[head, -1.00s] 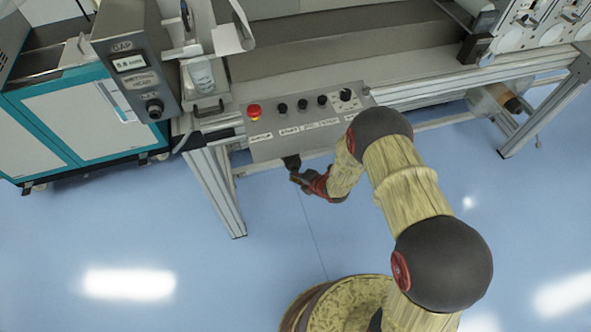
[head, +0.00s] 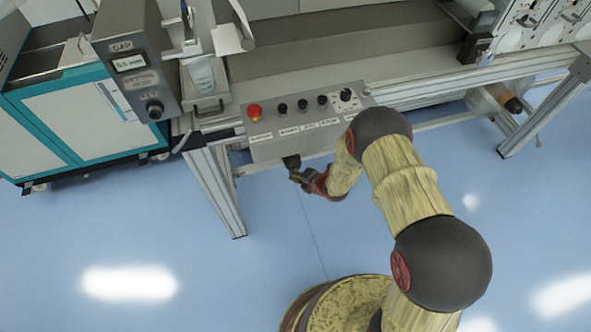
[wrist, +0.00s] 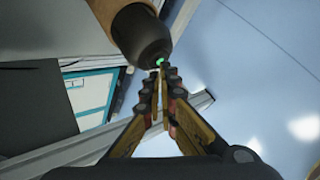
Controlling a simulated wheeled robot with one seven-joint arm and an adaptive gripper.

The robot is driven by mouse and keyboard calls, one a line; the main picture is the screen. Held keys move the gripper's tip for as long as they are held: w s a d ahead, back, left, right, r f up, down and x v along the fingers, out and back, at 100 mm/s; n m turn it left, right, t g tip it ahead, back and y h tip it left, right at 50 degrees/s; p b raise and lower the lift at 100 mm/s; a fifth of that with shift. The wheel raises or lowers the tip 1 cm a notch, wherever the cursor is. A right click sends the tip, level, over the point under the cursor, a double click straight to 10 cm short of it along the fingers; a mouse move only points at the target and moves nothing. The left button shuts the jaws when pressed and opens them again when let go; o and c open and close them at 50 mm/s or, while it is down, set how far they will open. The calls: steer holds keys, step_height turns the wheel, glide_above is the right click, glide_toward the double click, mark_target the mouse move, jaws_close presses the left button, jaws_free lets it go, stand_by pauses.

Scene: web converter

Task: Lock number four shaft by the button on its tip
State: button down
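A dark rounded shaft tip (wrist: 145,38) with a small green button (wrist: 160,62) at its end shows at the top of the wrist view, projecting from a brown core (wrist: 107,8). My gripper (wrist: 163,74) has its fingers drawn together, with nothing visible between them. The fingertips are right at the green button; whether they touch it I cannot tell. In the head view my gripper (head: 296,176) is just below the front edge of the control panel, beside a dark piece (head: 291,161) that looks like the shaft tip. The rest of the shaft is hidden under the panel.
The control panel (head: 280,146) has a red button (head: 254,110) and several black knobs above my gripper. A metal frame leg (head: 222,190) stands to the left. A teal and white cabinet (head: 85,130) is further left.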

steer(key=shift+s, duration=0.15)
steer(key=shift+d, duration=0.1)
steer(key=s+d, duration=0.1)
steer(key=s, duration=0.4)
steer(key=shift+s+d+p, duration=0.3)
steer(key=shift+s+p, duration=0.1)
stand_by(0.6)
